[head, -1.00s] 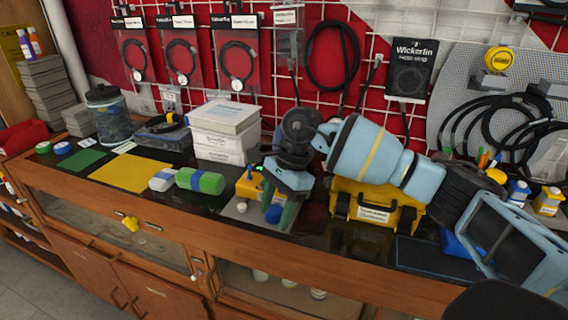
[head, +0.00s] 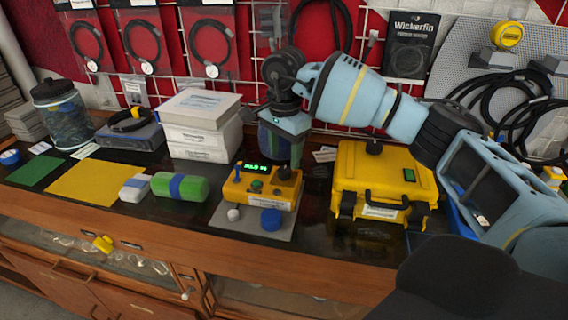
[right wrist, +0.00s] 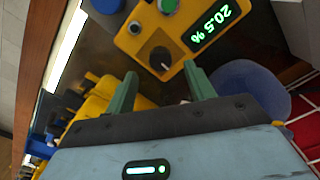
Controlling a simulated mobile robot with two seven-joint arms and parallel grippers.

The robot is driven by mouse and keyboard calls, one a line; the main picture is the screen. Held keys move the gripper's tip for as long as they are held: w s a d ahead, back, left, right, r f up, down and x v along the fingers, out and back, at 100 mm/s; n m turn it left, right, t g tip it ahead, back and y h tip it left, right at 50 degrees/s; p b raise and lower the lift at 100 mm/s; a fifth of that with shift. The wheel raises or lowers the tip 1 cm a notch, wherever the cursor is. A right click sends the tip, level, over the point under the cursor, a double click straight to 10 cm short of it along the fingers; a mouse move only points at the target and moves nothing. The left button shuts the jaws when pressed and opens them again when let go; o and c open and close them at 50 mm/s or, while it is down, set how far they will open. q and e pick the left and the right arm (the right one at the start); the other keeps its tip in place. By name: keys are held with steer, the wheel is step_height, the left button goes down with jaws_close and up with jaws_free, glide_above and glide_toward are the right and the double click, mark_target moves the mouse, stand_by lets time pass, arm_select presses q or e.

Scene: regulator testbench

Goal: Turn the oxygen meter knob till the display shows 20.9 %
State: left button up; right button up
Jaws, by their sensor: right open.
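The yellow oxygen meter (head: 257,190) lies on a grey mat on the bench. Its green display (right wrist: 216,23) appears upside down in the right wrist view and seems to read 20.5 %. The dark knob (right wrist: 160,59) sits beside the display; in the head view it is the small dark knob (head: 285,173) at the meter's right end. My right gripper (right wrist: 160,70) is open and empty, its green fingers pointing toward the knob, with no clear contact. In the head view my right gripper (head: 283,145) is above and behind the meter. My left gripper is out of view.
A dark blue round object (right wrist: 250,94) is close to one finger.

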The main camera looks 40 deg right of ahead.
mark_target(284, 169)
steer(key=shift+f, duration=1.9)
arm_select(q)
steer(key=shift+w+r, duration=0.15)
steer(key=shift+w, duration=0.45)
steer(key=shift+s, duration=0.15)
arm_select(e)
steer(key=shift+c, duration=0.4)
